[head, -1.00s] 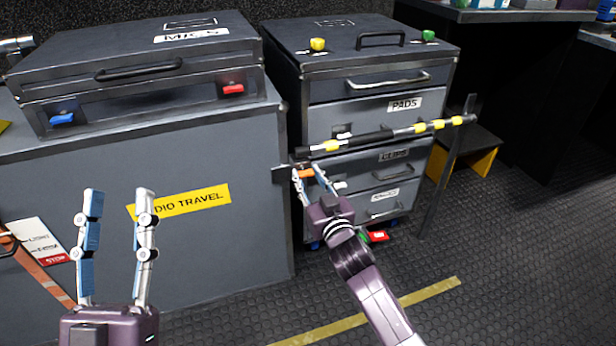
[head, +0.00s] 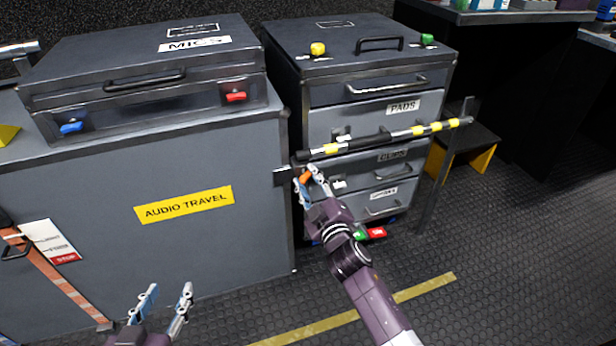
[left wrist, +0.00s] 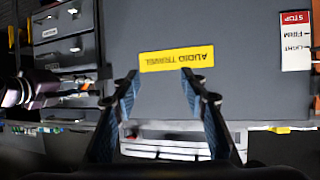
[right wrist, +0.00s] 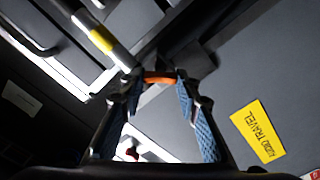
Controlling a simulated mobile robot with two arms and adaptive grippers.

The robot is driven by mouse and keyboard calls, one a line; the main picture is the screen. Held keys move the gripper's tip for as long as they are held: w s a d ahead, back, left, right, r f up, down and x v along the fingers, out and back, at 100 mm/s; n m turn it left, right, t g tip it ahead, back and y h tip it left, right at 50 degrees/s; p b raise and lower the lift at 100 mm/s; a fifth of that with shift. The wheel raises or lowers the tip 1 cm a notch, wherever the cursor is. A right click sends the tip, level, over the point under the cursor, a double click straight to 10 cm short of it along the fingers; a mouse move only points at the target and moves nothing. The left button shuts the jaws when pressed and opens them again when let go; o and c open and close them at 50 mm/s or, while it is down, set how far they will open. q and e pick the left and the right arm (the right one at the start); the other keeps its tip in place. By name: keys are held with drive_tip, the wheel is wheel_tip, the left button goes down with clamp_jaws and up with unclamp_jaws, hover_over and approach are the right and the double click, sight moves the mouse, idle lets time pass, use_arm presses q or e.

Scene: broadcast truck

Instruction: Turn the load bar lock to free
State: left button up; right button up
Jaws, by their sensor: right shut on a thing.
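The load bar (head: 390,137), black with yellow and white bands, runs across the front of the drawer cabinet. Its orange lock (head: 306,178) is at the left end, just below the bar. My right gripper (head: 310,175) is shut on the orange lock; in the right wrist view the lock (right wrist: 160,77) lies between the fingertips. The lock now looks tilted in the head view. My left gripper (head: 168,292) is open and empty, low in front of the grey case; its fingers (left wrist: 160,78) also show apart in the left wrist view.
The grey case marked AUDIO TRAVEL (head: 240,245) stands at the left, with a MICS case (head: 190,93) on top. The drawer cabinet (head: 330,90) stands behind the bar. An orange strap (head: 70,290) hangs at the far left. The floor (head: 500,240) at right is clear.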

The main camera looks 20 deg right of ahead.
drive_tip(key=shift+n, duration=1.8)
drive_tip(key=shift+a+n, duration=0.1)
drive_tip(key=shift+n, duration=1)
use_arm(q)
drive_tip(key=shift+s+a+f+g+y, duration=0.15)
drive_tip(key=shift+s+a+f+g, duration=0.15)
drive_tip(key=shift+s+f+g, duration=0.45)
drive_tip(key=shift+s+a+f+g+y, duration=0.2)
drive_tip(key=shift+s+f, duration=0.3)
drive_tip(key=shift+f, duration=0.5)
use_arm(e)
drive_tip(key=shift+f+n, duration=0.1)
drive_tip(key=shift+n, duration=0.6)
use_arm(q)
drive_tip(key=shift+p, duration=0.3)
drive_tip(key=shift+a, duration=0.1)
use_arm(e)
drive_tip(key=o, duration=1.2)
drive_tip(key=shift+c, duration=0.2)
use_arm(q)
drive_tip(key=shift+s, duration=0.1)
use_arm(e)
drive_tip(key=s, duration=1.2)
drive_tip(key=shift+d, duration=0.2)
